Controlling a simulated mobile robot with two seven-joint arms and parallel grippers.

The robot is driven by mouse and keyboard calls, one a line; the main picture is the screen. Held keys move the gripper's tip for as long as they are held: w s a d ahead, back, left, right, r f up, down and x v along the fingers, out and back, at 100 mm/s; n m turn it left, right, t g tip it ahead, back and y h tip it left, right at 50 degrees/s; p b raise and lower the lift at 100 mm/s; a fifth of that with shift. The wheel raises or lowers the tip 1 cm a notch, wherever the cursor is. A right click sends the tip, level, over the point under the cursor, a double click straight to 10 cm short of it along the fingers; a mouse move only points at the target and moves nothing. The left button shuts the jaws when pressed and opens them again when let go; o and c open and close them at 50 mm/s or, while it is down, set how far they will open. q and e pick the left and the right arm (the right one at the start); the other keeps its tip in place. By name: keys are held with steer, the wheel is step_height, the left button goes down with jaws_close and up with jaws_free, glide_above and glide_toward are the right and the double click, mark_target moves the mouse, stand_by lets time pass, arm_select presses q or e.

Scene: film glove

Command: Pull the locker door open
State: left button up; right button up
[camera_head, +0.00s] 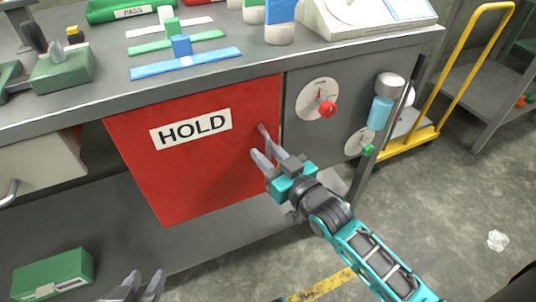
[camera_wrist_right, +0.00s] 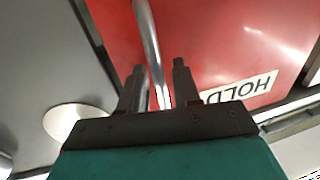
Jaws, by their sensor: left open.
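The red locker door (camera_head: 200,170) with a HOLD label (camera_head: 190,129) is set in the front of the grey bench and looks shut. My right gripper (camera_head: 264,150) is at the door's right side. In the right wrist view, a grey metal bar handle (camera_wrist_right: 148,35) runs between the two spread fingers of this gripper (camera_wrist_right: 156,72), with gaps visible beside it. The red door (camera_wrist_right: 215,45) lies behind the handle. My left gripper (camera_head: 145,284) is open and empty at the bottom left of the head view, away from the door.
A dial with a red knob (camera_head: 327,109) and a blue cylinder (camera_head: 380,112) are on the panel right of the door. A yellow cart frame (camera_head: 466,70) stands farther right. A green box (camera_head: 53,273) lies at lower left. The floor in front is mostly clear.

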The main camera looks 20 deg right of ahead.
steer(key=shift+c, duration=0.3)
jaws_close()
steer(key=shift+s, duration=0.15)
